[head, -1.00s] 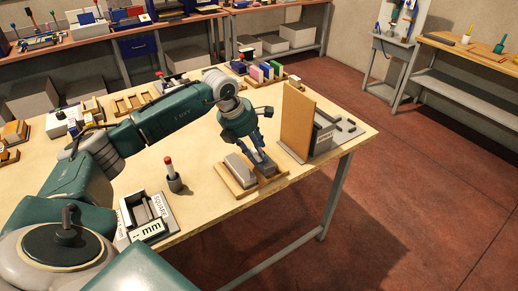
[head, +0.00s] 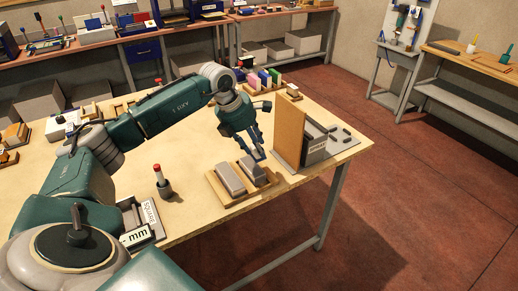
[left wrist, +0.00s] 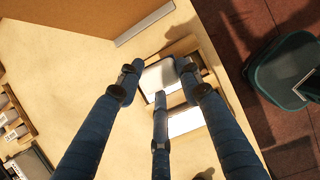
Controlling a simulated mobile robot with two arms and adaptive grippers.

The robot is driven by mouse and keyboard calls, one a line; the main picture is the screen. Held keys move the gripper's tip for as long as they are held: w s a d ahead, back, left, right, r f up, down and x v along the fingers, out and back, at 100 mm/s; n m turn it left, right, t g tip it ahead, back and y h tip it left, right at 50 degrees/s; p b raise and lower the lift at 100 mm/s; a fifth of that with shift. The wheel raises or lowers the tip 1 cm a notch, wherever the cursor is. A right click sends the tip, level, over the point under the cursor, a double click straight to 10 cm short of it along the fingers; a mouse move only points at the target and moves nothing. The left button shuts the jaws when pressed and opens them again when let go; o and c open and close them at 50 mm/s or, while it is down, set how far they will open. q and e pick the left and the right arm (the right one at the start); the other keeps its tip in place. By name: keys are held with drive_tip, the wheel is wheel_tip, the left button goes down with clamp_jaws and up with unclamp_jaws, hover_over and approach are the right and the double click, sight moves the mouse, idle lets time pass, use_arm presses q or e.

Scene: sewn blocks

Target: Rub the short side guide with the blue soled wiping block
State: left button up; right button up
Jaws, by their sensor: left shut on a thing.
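A wooden tray (head: 213,182) on the table holds two grey blocks side by side. The left block (head: 231,179) lies free. My left gripper (head: 257,155) is shut on the right block (head: 252,169), at the tray's right side. In the left wrist view the fingers (left wrist: 158,84) are around this block's pale top (left wrist: 159,74). The blocks' soles are hidden, so I cannot see which is blue. An upright brown board (head: 289,128) stands just right of the gripper, with a grey labelled fixture (head: 315,152) behind it. I cannot tell which part is the short side guide. My right gripper is not in view.
A red-topped tool in a dark holder (head: 163,184) and a labelled grey box (head: 150,217) stand left of the tray. Several coloured blocks (head: 263,78) sit at the back. The table's front right edge is close to the tray.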

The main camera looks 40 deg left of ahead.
use_arm(q)
drive_tip(key=shift+r, duration=0.65)
drive_tip(key=shift+r+p, duration=0.35)
drive_tip(key=shift+p, duration=0.1)
drive_tip(key=shift+w+r+p, duration=0.15)
drive_tip(key=shift+r+p, duration=0.3)
drive_tip(key=shift+r, duration=0.8)
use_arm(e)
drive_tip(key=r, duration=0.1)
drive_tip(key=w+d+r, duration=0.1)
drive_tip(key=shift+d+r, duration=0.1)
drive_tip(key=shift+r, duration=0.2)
use_arm(q)
drive_tip(key=shift+f, duration=0.1)
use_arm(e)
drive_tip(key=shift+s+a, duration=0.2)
